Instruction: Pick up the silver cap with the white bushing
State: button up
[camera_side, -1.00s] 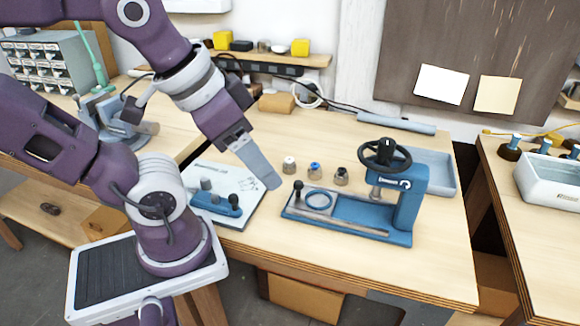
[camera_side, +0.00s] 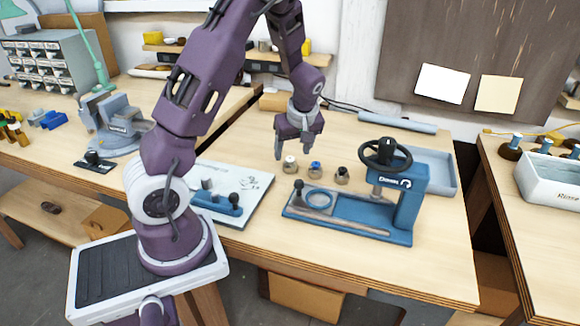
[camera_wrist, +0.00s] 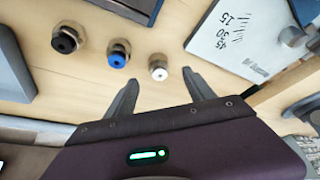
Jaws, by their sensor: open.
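The silver cap with the white bushing (camera_side: 290,163) stands on the table at the left end of a row of three caps. In the wrist view the white-bushing cap (camera_wrist: 158,68) is just beyond the fingertips, roughly between the two fingers' lines. The cap with the blue bushing (camera_side: 315,168) is beside it, and the cap with the black bushing (camera_side: 341,175) is at the far end. My gripper (camera_side: 293,150) is open and empty, pointing down above the white-bushing cap. Its two fingers (camera_wrist: 160,78) are spread in the wrist view.
A blue press (camera_side: 408,205) with a black handwheel stands right of the caps. A white board (camera_side: 262,190) with a blue fixture lies to the left. A blue-grey tray (camera_side: 440,165) is behind the press.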

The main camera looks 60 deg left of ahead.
aim_at(291, 161)
jog(key=x, duration=0.6)
jog(key=shift+w+d+f, duration=0.1)
jog(key=shift+d+f, duration=0.05)
jog(key=shift+d, duration=0.1)
grip_shut()
